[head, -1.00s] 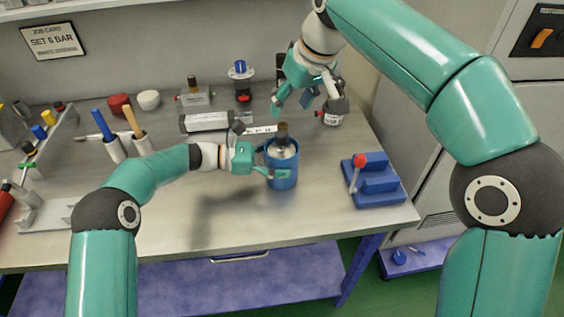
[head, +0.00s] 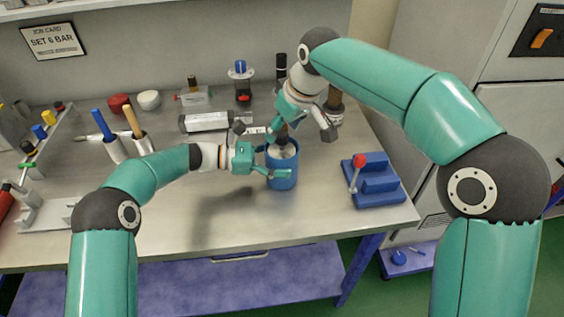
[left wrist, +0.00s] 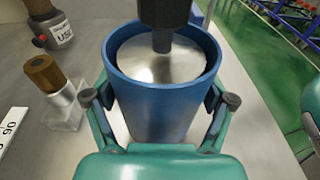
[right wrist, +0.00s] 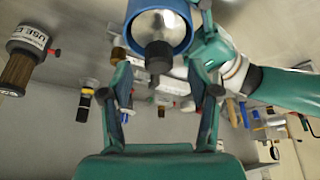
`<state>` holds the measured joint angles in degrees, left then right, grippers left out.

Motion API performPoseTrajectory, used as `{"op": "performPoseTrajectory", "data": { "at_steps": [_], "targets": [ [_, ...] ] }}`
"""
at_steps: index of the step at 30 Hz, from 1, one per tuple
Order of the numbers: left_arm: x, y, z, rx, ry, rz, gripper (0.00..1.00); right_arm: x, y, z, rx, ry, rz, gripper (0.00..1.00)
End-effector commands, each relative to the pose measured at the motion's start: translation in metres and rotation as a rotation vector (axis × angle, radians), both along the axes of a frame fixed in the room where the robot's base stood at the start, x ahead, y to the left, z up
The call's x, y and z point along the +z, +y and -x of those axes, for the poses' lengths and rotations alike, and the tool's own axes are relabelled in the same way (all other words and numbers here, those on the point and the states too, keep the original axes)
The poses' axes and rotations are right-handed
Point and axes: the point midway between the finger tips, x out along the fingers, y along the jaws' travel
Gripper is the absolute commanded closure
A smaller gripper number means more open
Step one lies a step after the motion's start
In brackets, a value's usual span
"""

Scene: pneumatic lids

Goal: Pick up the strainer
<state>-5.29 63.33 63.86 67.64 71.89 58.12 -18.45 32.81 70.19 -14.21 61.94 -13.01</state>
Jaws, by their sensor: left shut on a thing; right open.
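The strainer appears to be the silver piece with a dark knob (head: 284,151) seated upright in the blue cup (head: 283,180). Its silver top also shows in the left wrist view (left wrist: 150,62), inside the cup rim. My left gripper (head: 279,165) is shut around the cup, one finger on each side. My right gripper (head: 285,130) is open above the cup, its fingers pointing down. In the right wrist view the dark knob (right wrist: 160,56) lies between the open fingers, apart from both. Any mesh below the silver top is hidden in the cup.
A blue stepped block (head: 375,183) with a red-knobbed lever stands right of the cup. Several fittings stand behind, including a silver block (head: 205,122). A bottle with a brown cap (left wrist: 42,72) is close to the cup. The bench front left of the cup is clear.

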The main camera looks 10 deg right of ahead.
Motion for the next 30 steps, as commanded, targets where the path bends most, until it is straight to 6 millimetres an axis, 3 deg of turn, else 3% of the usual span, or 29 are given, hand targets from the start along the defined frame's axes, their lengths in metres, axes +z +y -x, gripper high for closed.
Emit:
{"op": "performPoseTrajectory", "data": {
  "at_steps": [1,6,14,24,30],
  "targets": [
    [-0.008,0.0,0.002,-0.005,0.009,-0.011,0.48,-0.009,-0.001,-0.001,-0.001,0.003,0.001,0.39],
    [-0.008,0.0,0.002,-0.005,0.008,-0.01,0.48,-0.025,0.004,-0.008,-0.001,0.001,0.0,0.39],
    [-0.008,0.0,0.002,-0.005,0.008,-0.01,0.48,-0.026,0.004,-0.008,-0.001,0.0,0.0,0.41],
    [-0.008,0.0,0.002,-0.005,0.008,-0.01,0.48,-0.026,0.004,-0.008,-0.001,0.0,0.0,0.97],
    [-0.008,0.0,0.002,-0.004,0.008,-0.01,0.48,-0.025,0.004,-0.008,-0.001,-0.001,-0.001,1.0]
  ]
}}
